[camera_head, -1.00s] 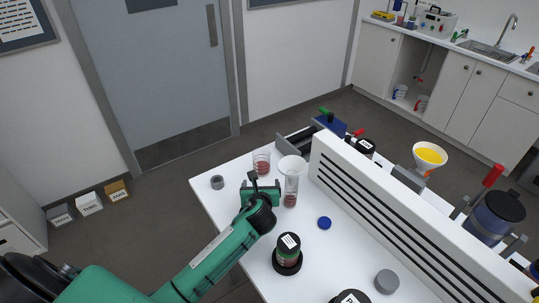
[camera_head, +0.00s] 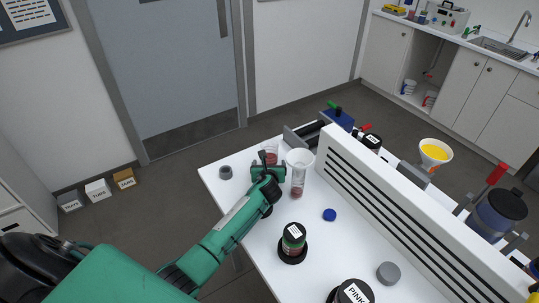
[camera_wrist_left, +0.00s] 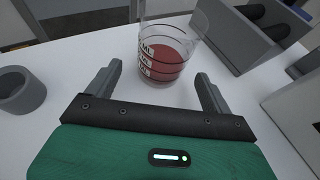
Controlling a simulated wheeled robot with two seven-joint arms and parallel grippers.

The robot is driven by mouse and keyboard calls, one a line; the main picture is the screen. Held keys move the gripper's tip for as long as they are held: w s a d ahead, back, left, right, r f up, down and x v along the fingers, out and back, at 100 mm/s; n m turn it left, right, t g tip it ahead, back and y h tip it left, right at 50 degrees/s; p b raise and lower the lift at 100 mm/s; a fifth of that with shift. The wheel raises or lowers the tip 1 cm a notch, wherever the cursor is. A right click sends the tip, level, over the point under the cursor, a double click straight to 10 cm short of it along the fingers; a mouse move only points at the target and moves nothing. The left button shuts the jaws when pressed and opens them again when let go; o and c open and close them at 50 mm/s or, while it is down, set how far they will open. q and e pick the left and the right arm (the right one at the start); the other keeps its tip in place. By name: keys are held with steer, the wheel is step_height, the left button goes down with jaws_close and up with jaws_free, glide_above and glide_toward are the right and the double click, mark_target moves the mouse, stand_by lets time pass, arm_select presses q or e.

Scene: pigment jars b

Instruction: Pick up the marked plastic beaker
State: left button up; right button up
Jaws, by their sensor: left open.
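The marked plastic beaker (camera_wrist_left: 162,58) is clear, with printed bands and dark red contents. It stands upright on the white table, just beyond my left gripper's fingers in the left wrist view. In the head view the beaker (camera_head: 271,150) is partly hidden behind my left gripper (camera_head: 267,168). My left gripper is open, and its two fingers show in the left wrist view (camera_wrist_left: 160,72), one to each side of the beaker's near face. I see no finger touching the beaker. My right gripper is not in view.
A tall clear vessel with a wide white top (camera_head: 299,174) stands close right of the gripper. A small grey cup (camera_wrist_left: 20,90) is at its left. A grey rack (camera_wrist_left: 245,35) lies beyond. A labelled jar (camera_head: 293,240) and blue cap (camera_head: 329,214) sit nearer; a white slotted panel (camera_head: 410,205) runs along the right.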

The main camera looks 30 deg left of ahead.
mark_target(269, 163)
arm_select(q)
steer(key=shift+x, duration=1)
steer(key=shift+w+a+f, duration=0.1)
steer(key=shift+w+f, duration=0.05)
steer(key=shift+w, duration=0.2)
steer(key=shift+w+a+f, duration=0.1)
steer(key=shift+w+f, duration=0.05)
steer(key=shift+w, duration=0.1)
steer(key=shift+c, duration=0.6)
steer(key=c, duration=1)
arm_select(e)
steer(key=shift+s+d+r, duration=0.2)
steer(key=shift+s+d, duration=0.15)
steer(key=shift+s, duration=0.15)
